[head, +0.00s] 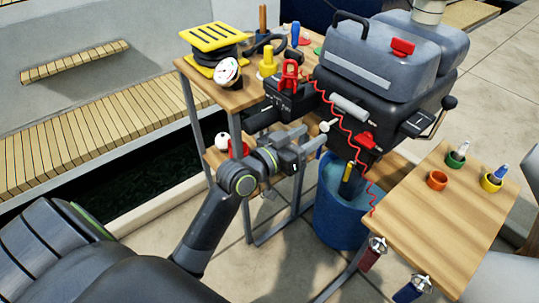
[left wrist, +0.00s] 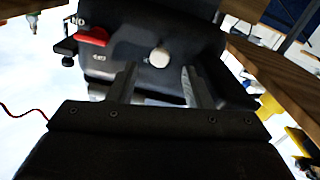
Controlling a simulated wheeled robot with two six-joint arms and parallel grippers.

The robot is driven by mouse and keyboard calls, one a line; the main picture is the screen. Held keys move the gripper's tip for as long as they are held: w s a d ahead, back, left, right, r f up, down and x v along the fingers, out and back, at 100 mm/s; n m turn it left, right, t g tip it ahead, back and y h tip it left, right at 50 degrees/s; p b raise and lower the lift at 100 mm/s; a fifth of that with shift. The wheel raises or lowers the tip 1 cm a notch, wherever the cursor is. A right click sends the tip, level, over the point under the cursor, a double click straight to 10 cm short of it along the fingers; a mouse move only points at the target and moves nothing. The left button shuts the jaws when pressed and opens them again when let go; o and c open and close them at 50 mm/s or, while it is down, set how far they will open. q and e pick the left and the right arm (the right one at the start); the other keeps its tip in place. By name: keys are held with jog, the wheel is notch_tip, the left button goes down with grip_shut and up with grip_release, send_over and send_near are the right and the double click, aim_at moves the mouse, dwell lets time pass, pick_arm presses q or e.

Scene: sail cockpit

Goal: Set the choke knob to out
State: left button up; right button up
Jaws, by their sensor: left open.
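The choke knob, a round pale knob (head: 324,127), sticks out from the front of the dark outboard motor (head: 350,90). In the left wrist view the knob (left wrist: 159,57) shows just beyond the fingertips, between the lines of the two fingers. My left gripper (head: 311,138) is open and faces the motor front, close to the knob. In the left wrist view its fingers (left wrist: 159,78) stand apart with nothing between them. I cannot tell how far the knob is pulled out. My right gripper is not in view.
A red lever (head: 367,141) sits beside the knob, and a coiled red cord (head: 345,130) hangs past the motor front. A blue tub (head: 340,215) stands below. Wooden tables flank the motor; the right one (head: 440,215) holds small coloured cups.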

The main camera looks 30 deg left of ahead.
pick_arm(q)
jog(key=v, duration=1.4)
jog(key=shift+s, duration=0.25)
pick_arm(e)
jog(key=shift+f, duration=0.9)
pick_arm(q)
jog(key=shift+a, duration=0.1)
